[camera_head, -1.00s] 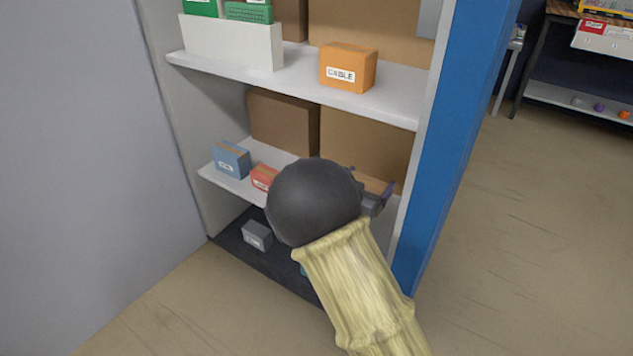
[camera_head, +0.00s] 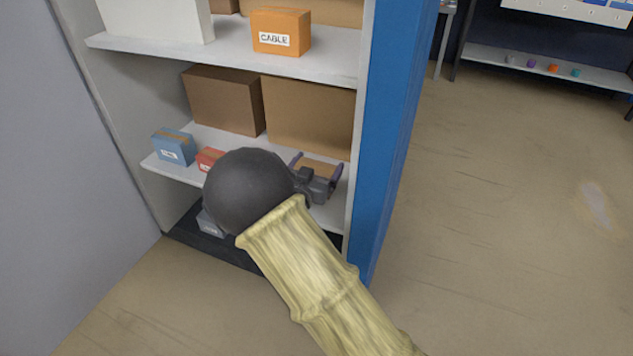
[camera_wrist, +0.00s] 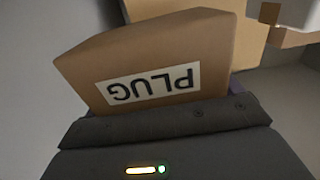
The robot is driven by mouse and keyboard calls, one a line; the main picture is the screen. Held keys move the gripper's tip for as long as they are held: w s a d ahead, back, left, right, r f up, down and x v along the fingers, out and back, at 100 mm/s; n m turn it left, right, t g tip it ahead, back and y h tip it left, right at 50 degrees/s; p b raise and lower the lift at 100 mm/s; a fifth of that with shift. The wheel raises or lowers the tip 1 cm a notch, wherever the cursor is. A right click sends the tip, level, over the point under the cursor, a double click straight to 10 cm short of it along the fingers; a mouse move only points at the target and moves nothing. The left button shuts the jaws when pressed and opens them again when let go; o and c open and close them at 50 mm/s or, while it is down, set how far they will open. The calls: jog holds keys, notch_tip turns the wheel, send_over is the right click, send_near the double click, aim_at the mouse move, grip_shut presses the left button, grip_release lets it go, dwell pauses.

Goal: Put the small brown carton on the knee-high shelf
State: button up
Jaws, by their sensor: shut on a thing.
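The small brown carton (camera_wrist: 160,62) fills the middle of the wrist view, with a white PLUG label that reads upside down. My gripper (camera_head: 318,174) is shut on it. In the head view the carton's top (camera_head: 318,168) shows as a brown patch between the two purple fingers. The gripper and carton are at the right part of the knee-high shelf (camera_head: 205,138), near its right side wall. My dark wrist hides part of the shelf's front. I cannot tell whether the carton touches the shelf board.
A blue box (camera_head: 174,147) and a red box (camera_head: 209,160) stand on the left of the same shelf. Large brown boxes (camera_head: 222,100) stand behind. The shelf above holds an orange CABLE box (camera_head: 281,31). A blue side panel (camera_head: 392,130) bounds the right. A grey box (camera_head: 211,224) sits below.

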notch_tip(320, 180, down, 5)
jog(key=b, duration=0.3)
jog(key=shift+r, duration=0.1)
